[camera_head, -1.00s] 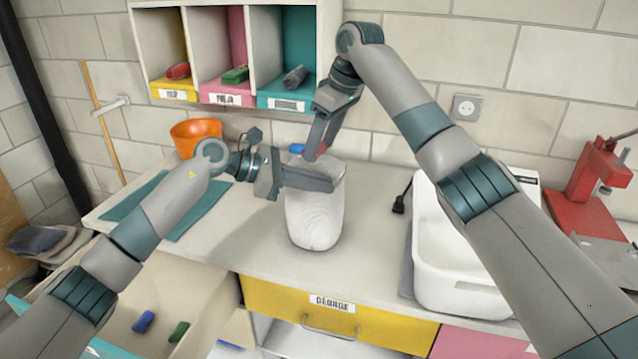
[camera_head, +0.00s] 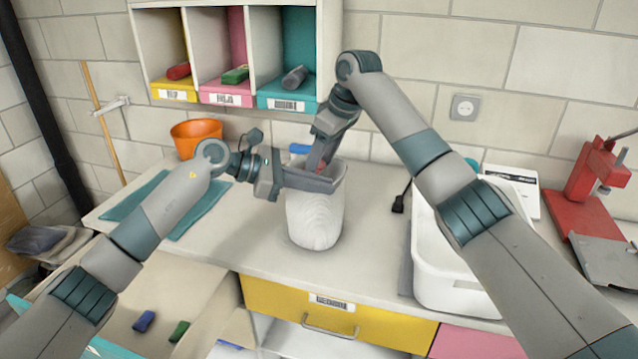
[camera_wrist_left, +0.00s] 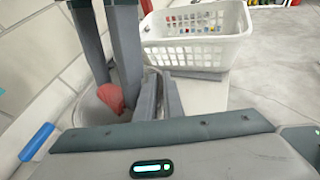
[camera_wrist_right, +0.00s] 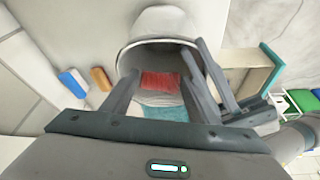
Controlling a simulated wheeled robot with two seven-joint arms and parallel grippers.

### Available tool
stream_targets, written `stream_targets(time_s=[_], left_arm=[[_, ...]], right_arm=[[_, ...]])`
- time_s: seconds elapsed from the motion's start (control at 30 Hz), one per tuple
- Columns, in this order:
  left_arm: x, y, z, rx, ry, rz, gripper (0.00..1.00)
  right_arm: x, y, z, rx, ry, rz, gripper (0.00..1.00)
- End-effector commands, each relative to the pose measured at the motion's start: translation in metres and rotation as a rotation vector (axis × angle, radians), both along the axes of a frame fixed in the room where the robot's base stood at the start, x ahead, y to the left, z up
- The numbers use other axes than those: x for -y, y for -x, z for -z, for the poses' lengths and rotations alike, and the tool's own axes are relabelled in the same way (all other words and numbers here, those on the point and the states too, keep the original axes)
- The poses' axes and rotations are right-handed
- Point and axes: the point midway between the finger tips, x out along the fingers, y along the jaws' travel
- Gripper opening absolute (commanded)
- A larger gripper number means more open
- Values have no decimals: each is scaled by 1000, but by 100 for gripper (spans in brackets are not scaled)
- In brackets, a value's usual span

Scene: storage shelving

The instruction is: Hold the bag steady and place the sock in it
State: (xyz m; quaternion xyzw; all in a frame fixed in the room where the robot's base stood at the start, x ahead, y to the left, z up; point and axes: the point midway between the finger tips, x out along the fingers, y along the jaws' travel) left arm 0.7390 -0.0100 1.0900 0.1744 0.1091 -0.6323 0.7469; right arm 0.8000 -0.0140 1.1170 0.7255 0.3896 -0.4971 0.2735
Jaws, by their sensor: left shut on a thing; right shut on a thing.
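A white bag (camera_head: 315,222) stands upright and open on the counter. My left gripper (camera_head: 318,181) reaches across its top from the left and is shut on the bag's rim; its fingers also show in the left wrist view (camera_wrist_left: 160,98). My right gripper (camera_head: 320,160) points down into the bag's mouth from above. It is shut on the red sock (camera_wrist_right: 160,80), which lies between its fingers inside the opening in the right wrist view. The sock also shows in the left wrist view (camera_wrist_left: 112,98). The bag's bottom is mostly hidden.
Cubbies (camera_head: 228,100) with several rolled items hang on the wall behind. An orange bowl (camera_head: 196,136) and teal mat (camera_head: 125,200) lie left. A white basket (camera_head: 455,290) stands right, near a red tool (camera_head: 598,170). A blue item (camera_head: 299,149) lies behind the bag.

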Motion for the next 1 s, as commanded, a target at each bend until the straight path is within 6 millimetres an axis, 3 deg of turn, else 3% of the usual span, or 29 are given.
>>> stream_targets(time_s=[0.03, 0.1, 0.57, 0.6, 0.67, 1.0], left_arm=[[-2, -4, -5, 11, 7, -11, 0], [-3, -5, -6, 12, 8, -13, 0], [-4, -7, -8, 16, 9, -16, 0], [-4, -7, -8, 16, 9, -16, 0], [-4, -7, -8, 17, 9, -17, 0], [-5, -8, -7, 16, 7, -19, 0]], right_arm=[[1, 4, 17, -25, 12, -5, 32], [1, 5, 22, -26, 14, -5, 32], [1, 5, 31, -27, 17, -6, 32], [1, 5, 31, -27, 17, -6, 58], [1, 5, 31, -27, 17, -6, 72], [1, 5, 30, -28, 15, -9, 74]])
